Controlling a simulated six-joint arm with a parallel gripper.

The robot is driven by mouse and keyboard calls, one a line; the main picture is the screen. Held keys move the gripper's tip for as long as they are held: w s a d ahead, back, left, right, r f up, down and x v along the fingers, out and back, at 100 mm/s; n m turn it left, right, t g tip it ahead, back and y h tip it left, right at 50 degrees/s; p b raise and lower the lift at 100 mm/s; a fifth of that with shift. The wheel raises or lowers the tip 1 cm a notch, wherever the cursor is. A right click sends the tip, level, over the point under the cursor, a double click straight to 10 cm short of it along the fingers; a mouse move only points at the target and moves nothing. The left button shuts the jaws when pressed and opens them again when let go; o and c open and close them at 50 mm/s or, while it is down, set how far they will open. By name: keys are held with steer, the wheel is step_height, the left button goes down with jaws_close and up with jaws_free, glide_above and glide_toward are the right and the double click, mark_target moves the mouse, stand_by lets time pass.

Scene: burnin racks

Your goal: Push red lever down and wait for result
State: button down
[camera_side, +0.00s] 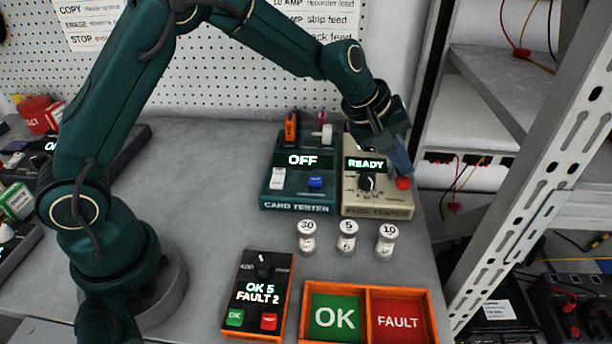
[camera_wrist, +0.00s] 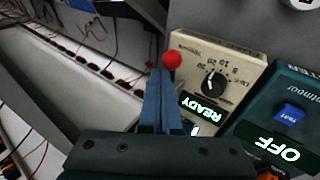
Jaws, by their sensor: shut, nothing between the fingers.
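The cream tester (camera_side: 378,207) stands at the right end of the bench, and its display (camera_side: 366,163) reads READY. It has a black dial (camera_side: 367,182) on its face. The red ball knob of the lever (camera_side: 403,183) is at the tester's right side; in the wrist view the red knob (camera_wrist: 173,60) shows just past my fingertips. My gripper (camera_side: 405,168) is shut and empty, its blue fingers pointing down just above the knob. I cannot tell whether they touch it. The wrist view shows the closed fingers (camera_wrist: 168,80) side by side, with the READY display (camera_wrist: 203,107) beside them.
The teal card tester (camera_side: 298,190), reading OFF, stands close to the left. Three labelled vials (camera_side: 347,240) stand in front. A counter box (camera_side: 257,295) reads OK 5, FAULT 2, beside an orange OK/FAULT tray (camera_side: 366,286). A metal shelf rack (camera_side: 535,180) rises at the right.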

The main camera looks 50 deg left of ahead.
mark_target(393, 187)
steer(key=shift+s+d+f, duration=0.15)
steer(key=shift+d+f, duration=0.05)
steer(key=shift+f, duration=0.3)
stand_by(0.3)
steer(key=shift+r, duration=0.15)
steer(key=shift+w+a+r, duration=0.25)
steer(key=shift+r, duration=0.4)
steer(key=shift+w+a+r, duration=0.2)
steer(key=shift+r, duration=0.4)
steer(key=shift+w+a+r, duration=0.2)
steer(key=shift+w+r, duration=0.05)
steer(key=shift+r, duration=0.55)
steer(key=shift+w+a+r, duration=0.2)
steer(key=shift+a+r, duration=0.05)
steer(key=shift+r, duration=0.5)
steer(key=shift+w+a+r, duration=0.2)
steer(key=shift+w+r, duration=0.05)
steer(key=shift+r, duration=0.55)
